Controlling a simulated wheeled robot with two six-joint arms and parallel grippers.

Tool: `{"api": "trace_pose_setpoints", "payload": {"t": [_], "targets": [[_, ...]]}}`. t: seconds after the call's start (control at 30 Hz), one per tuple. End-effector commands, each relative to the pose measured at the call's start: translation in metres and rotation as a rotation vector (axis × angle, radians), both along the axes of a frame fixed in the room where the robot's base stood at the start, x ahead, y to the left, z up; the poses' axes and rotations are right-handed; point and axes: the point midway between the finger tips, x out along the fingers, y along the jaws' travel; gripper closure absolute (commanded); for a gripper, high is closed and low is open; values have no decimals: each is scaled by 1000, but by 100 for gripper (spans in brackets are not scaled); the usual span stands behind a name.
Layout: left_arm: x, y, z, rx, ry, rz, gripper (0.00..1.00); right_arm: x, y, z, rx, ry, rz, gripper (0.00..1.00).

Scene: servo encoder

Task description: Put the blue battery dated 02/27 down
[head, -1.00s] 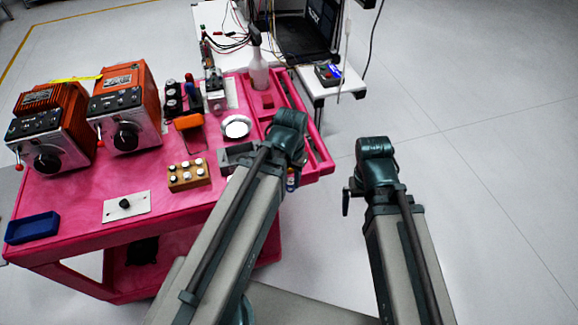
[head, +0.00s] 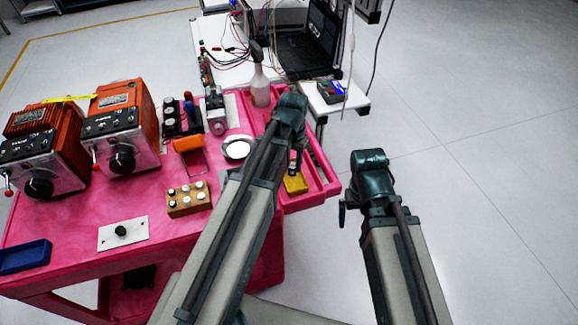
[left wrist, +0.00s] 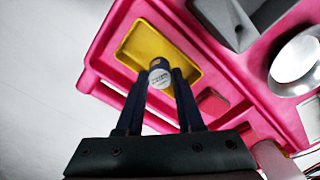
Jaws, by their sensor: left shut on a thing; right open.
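My left gripper (left wrist: 160,88) is shut on the battery (left wrist: 160,75) in the left wrist view, whose pale round end with small print faces the camera. The date cannot be read. The battery is held over the yellow tray (left wrist: 133,45) near the cart's edge; whether it touches the tray cannot be told. In the head view the battery (head: 293,166) shows small beside my left wrist, with part of the yellow tray (head: 296,184) below it. My right gripper (head: 343,212) is open and empty, off the cart's right side.
The pink cart (head: 70,215) carries two orange machines (head: 120,125), a wooden block with knobs (head: 188,198), a round silver dish (head: 237,148), a spray bottle (head: 260,85) and a blue tray (head: 25,256). A white table (head: 340,105) with a laptop stands behind. Floor at right is clear.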

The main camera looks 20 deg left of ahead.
Motion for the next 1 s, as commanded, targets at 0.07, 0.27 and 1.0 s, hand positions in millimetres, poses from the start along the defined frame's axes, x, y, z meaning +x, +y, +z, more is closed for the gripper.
{"api": "trace_pose_setpoints", "payload": {"t": [0.07,0.27,1.0], "targets": [[3,0,0,0,0,0,99,0,0,0,0,0,0,0],[2,1,-8,0,0,-1,99,0,0,-8,0,0,0,0],[1,3,-38,0,0,-1,57,0,0,-38,0,0,0,0]]}}
